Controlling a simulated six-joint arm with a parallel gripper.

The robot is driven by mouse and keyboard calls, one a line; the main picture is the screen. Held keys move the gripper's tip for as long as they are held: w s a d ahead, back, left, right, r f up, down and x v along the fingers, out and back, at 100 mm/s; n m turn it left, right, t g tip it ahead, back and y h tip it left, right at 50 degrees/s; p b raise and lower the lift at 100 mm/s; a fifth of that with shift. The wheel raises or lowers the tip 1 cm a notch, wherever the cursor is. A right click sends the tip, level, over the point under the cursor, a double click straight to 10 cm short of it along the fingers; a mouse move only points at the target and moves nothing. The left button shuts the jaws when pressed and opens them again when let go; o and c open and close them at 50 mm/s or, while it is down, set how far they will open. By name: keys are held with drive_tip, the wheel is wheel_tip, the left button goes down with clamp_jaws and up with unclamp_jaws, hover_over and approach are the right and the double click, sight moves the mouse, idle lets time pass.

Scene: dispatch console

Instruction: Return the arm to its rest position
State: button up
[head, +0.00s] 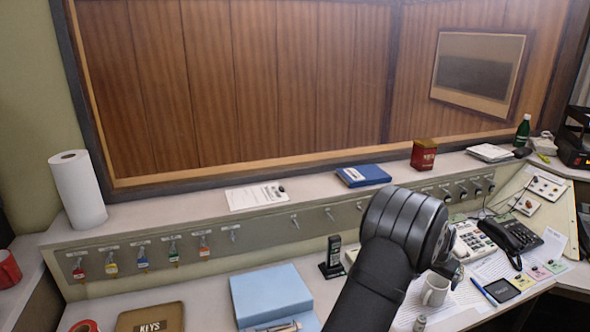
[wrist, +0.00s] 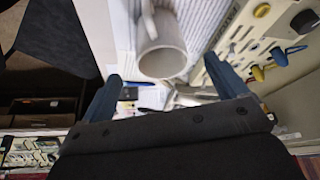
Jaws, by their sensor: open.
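My black arm reaches up from the bottom of the head view, over the right part of the desk. My gripper (head: 452,268) is mostly hidden behind the thick black wrist, near a white mug (head: 435,289). In the wrist view, the two blue-grey fingers of my gripper (wrist: 162,70) stand wide apart with nothing held between them. The mug (wrist: 163,50) shows beyond the fingertips, apart from them as far as I can see.
A black cordless phone (head: 332,258) stands left of my arm, beside a blue box file (head: 270,292). A black desk phone (head: 512,237) and papers lie to the right. Keys hang along the ledge front (head: 330,228). A key tray (head: 152,317) lies at front left.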

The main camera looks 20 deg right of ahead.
drive_tip(key=x, duration=0.9)
drive_tip(key=shift+f, duration=0.3)
drive_tip(key=shift+r, duration=1.05)
drive_tip(key=shift+o, duration=0.4)
